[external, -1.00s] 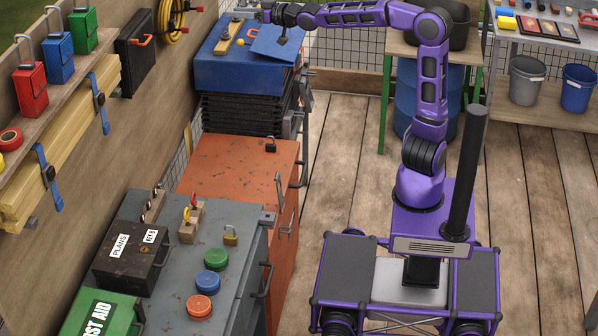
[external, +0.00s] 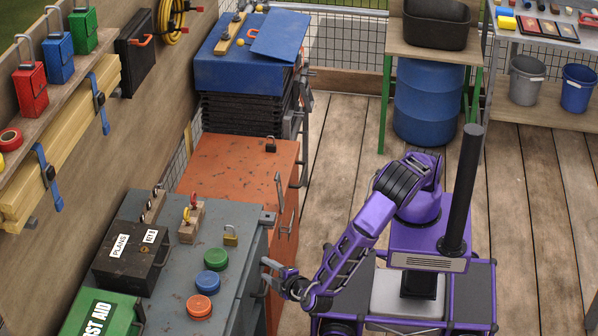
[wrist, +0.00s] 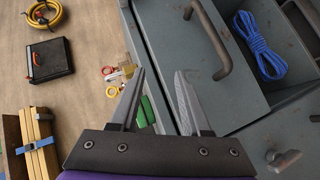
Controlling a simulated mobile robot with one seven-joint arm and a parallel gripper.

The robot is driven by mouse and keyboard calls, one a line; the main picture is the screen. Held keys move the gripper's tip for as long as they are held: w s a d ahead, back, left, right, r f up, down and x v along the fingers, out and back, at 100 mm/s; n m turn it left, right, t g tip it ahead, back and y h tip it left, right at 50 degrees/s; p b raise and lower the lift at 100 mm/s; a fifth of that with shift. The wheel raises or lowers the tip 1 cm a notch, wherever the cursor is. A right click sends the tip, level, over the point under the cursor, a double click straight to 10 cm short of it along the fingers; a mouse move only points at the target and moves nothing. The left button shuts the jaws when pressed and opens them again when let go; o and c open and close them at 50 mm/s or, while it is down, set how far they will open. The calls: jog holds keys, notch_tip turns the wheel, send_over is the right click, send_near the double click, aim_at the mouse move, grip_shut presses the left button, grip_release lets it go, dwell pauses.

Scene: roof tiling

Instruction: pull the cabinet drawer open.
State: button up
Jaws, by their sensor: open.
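The grey cabinet (external: 262,240) stands at the left, its front facing right toward my arm. Its dark bar handle (wrist: 213,35) shows in the wrist view, to the upper right of my fingers. My gripper (external: 267,271) is beside the cabinet's front, near the handle; it partly hides the handle in the external view. In the wrist view my gripper (wrist: 160,72) has its fingers apart with nothing between them. The handle is outside the fingers.
A coil of blue rope (wrist: 260,48) lies on grey metal beyond the handle. Locks, round buttons and a black box (external: 130,256) stand on the cabinet top. An orange cabinet (external: 235,165) adjoins behind. The wooden floor to the right has free room.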

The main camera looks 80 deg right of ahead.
jog(key=s+f+n+t+y+b, duration=0.2)
jog(key=s+f+n+t, duration=0.5)
jog(key=s+f, duration=0.7)
jog(key=shift+m+t, duration=0.3)
jog(key=shift+t, duration=0.4)
jog(key=x, duration=1.7)
jog(key=shift+w+a, duration=0.15)
jog(key=shift+a, duration=0.1)
grip_shut()
